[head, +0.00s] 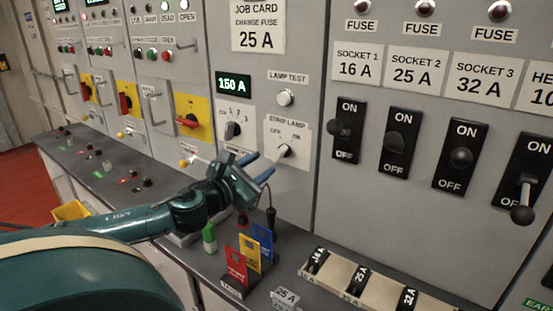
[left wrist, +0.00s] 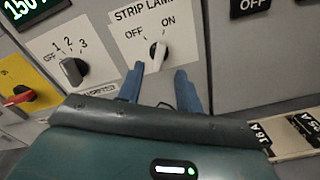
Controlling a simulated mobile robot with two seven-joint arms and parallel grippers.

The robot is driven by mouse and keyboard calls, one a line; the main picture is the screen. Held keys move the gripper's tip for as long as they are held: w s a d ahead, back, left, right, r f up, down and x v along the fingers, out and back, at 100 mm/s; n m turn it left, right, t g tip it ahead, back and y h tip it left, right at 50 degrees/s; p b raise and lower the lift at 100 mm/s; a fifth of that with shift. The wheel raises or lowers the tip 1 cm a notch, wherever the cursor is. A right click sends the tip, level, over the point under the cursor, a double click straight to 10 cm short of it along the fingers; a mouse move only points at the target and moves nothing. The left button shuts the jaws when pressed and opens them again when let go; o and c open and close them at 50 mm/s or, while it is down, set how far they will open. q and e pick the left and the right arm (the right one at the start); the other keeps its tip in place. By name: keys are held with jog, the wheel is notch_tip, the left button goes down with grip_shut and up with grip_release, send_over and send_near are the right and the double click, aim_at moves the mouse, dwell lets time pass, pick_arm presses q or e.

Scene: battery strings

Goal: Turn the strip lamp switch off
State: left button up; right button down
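The strip lamp switch (head: 284,151) is a small pale rotary knob on a white plate (head: 274,134) marked OFF at left and ON at right. Its pointer seems to lean toward ON. In the left wrist view the knob (left wrist: 157,54) stands just beyond and between my fingertips. My left gripper (head: 259,167) has blue fingers and is open and empty, a little left of and below the knob in the head view; its fingers also show in the left wrist view (left wrist: 160,82). I see no contact with the knob. My right gripper is not in view.
Left of the switch is a 1-2-3 selector (head: 233,130); above is the lamp test button (head: 285,98). Socket switches (head: 396,144) line the right. The shelf below holds coloured cards (head: 237,266), a green-and-white bottle (head: 210,238) and a fuse tray (head: 338,288).

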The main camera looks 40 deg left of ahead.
aim_at(278, 155)
pick_arm(q)
jog(key=w+b, duration=0.1)
jog(key=w, duration=0.1)
jog(key=w+b, duration=0.1)
jog(key=w, duration=0.1)
jog(key=shift+w+a+f, duration=0.1)
jog(key=shift+w+a, duration=0.1)
jog(key=shift+w, duration=0.2)
jog(key=shift+w+a+b, duration=0.15)
jog(key=shift+w+b, duration=0.15)
jog(key=shift+w, duration=0.7)
jog(key=shift+c, duration=0.4)
grip_shut()
